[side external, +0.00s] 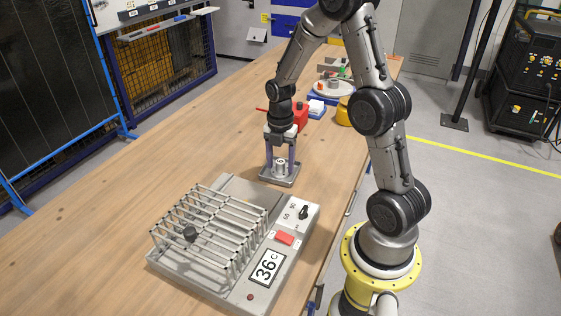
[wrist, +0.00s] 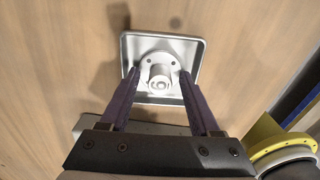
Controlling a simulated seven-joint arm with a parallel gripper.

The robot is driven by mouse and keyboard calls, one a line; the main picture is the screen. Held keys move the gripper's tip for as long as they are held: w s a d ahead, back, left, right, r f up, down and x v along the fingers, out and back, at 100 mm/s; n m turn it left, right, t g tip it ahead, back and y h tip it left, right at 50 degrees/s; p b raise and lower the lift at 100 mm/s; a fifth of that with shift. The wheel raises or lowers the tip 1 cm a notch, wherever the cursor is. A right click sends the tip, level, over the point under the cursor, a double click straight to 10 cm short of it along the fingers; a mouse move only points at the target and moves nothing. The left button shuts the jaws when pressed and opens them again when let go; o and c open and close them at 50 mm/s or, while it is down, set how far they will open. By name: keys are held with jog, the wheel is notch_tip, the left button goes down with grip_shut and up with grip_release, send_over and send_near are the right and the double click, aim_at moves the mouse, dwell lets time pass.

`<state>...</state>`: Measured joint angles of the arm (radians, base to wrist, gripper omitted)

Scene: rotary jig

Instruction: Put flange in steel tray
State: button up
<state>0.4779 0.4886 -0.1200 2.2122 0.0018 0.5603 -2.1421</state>
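The flange (wrist: 158,76) is a light grey metal disc with small holes and a raised round hub. It sits inside the steel tray (wrist: 196,46), a small square tray with a raised rim. In the side view the flange (side external: 281,166) and the tray (side external: 293,182) are on the wooden table, behind the heating unit. My gripper (side external: 281,162) points down over the tray. In the wrist view its purple fingers (wrist: 159,74) stand apart on either side of the flange, and the hub is clear of them. The flange's near edge is partly hidden.
A heating unit with a wire rack (side external: 212,232) stands close in front of the tray. A red container (side external: 300,115), a yellow item (side external: 344,112) and a blue-based fixture (side external: 328,95) are farther back. The table left of the tray is clear.

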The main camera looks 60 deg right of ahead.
aim_at(280, 161)
notch_tip(280, 161, up, 12)
jog(key=s+a+r+m+t, duration=0.2)
jog(key=s+a+r+m, duration=0.2)
jog(key=s+a+m, duration=0.3)
jog(key=s+a+r+m+t, duration=0.3)
jog(key=s+a+m, duration=0.5)
jog(key=m, duration=0.4)
jog(key=shift+s+a+r+t, duration=0.25)
jog(key=shift+a+r+t, duration=0.1)
jog(key=shift+a, duration=0.4)
dwell(0.4)
